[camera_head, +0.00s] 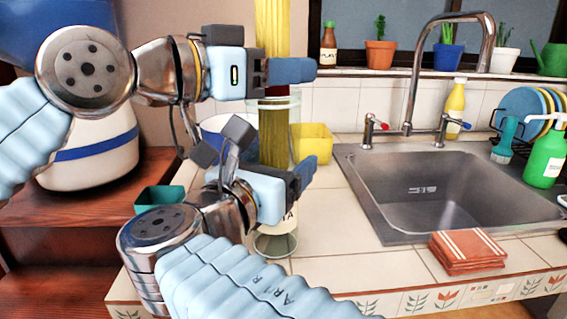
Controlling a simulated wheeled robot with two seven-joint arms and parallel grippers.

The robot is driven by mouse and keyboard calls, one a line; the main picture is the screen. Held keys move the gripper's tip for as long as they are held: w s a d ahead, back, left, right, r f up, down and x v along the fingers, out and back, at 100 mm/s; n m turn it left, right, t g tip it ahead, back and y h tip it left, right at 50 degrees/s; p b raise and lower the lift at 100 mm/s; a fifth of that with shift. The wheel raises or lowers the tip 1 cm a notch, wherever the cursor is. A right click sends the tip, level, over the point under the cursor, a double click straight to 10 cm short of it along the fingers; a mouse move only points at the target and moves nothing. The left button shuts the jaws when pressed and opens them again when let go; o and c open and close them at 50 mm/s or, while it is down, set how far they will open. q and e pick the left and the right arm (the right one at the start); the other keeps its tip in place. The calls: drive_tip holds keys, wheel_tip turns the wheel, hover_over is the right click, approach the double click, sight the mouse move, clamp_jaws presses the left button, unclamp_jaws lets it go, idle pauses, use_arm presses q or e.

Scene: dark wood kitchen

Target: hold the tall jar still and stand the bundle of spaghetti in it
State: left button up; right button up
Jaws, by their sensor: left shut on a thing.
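A yellow bundle of spaghetti (273,28) stands upright, its lower part inside the tall clear jar (276,241). My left gripper (290,71) is shut on the bundle just above the jar's rim. The jar stands upright on the tiled counter, with a pale label partly visible. My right gripper (299,180) is at the jar's middle, in front of it. It hides part of the jar, and its grip there cannot be made out. The bundle's lower end is hidden behind my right gripper.
A yellow container (311,143) stands behind the jar, and a teal container (160,199) is to the left. The sink (440,190) is to the right, with a folded orange cloth (466,252) at its front edge. The tiles right of the jar are clear.

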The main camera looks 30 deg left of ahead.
use_arm(q)
drive_tip(key=shift+f, duration=0.35)
drive_tip(key=o, duration=1.3)
drive_tip(key=v, duration=1.2)
drive_tip(key=shift+f, duration=0.1)
use_arm(e)
drive_tip(key=o, duration=1.1)
